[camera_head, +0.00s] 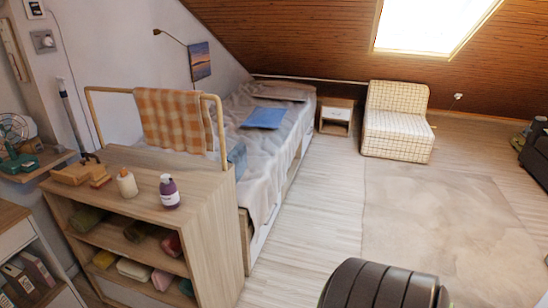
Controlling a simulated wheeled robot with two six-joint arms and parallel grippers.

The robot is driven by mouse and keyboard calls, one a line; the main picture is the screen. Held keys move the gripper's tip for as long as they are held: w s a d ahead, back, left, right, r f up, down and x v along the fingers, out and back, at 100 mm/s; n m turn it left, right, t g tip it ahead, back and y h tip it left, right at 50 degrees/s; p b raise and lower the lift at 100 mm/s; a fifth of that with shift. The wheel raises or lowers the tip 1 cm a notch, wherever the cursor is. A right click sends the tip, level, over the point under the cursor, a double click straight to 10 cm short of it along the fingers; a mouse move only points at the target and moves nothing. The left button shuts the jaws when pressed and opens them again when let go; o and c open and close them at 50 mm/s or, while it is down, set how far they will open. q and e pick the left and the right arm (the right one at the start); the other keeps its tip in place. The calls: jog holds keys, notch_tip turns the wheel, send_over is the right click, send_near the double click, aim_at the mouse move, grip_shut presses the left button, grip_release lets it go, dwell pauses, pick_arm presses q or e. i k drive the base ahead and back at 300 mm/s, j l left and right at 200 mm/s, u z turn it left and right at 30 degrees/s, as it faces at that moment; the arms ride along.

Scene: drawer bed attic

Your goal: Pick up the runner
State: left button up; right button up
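No thing in view is plainly marked as the runner. An orange-and-white checked cloth (172,120) hangs folded over a gold rail (108,90) at the end of the wooden shelf unit (205,190), and it may be the runner. Rolled or folded cloths in green (88,219), brown (138,231) and red (171,244) lie on the unit's upper shelf. More cloths lie on the lower shelf, partly hidden in shade. Neither my left nor my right gripper is in view.
A white bottle (127,184), a purple bottle (169,192) and a wooden item (80,172) stand on the unit. Behind it is a bed (262,150) with a blue item (265,118). The rug (440,230) is clear. A dark ribbed form is at the bottom edge.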

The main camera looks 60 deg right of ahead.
aim_at(237, 156)
jog(key=z, duration=1.65)
jog(key=i+l+z, duration=0.2)
jog(key=i+z, duration=0.2)
jog(key=i, duration=0.25)
jog(key=i+l+z, duration=0.3)
jog(key=i, duration=0.55)
jog(key=i+z, duration=0.25)
jog(key=i, duration=0.6)
jog(key=i+z, duration=0.1)
jog(key=i, duration=1.6)
jog(key=i+u, duration=0.2)
jog(key=i, duration=0.65)
jog(key=i+l+u, duration=0.2)
jog(key=i, duration=0.6)
jog(key=i+u, duration=0.25)
jog(key=u, duration=0.15)
jog(key=i+u, duration=0.25)
jog(key=u, duration=0.15)
jog(key=i+l+u, duration=0.1)
jog(key=i+u, duration=0.15)
jog(key=u, duration=0.2)
jog(key=i+l+u, duration=0.15)
jog(key=u, duration=0.25)
jog(key=i+l+u, duration=0.1)
jog(key=u, duration=0.35)
jog(key=i+l+u, duration=0.2)
jog(key=u, duration=0.25)
jog(key=i+l+u, duration=0.25)
jog(key=u, duration=0.15)
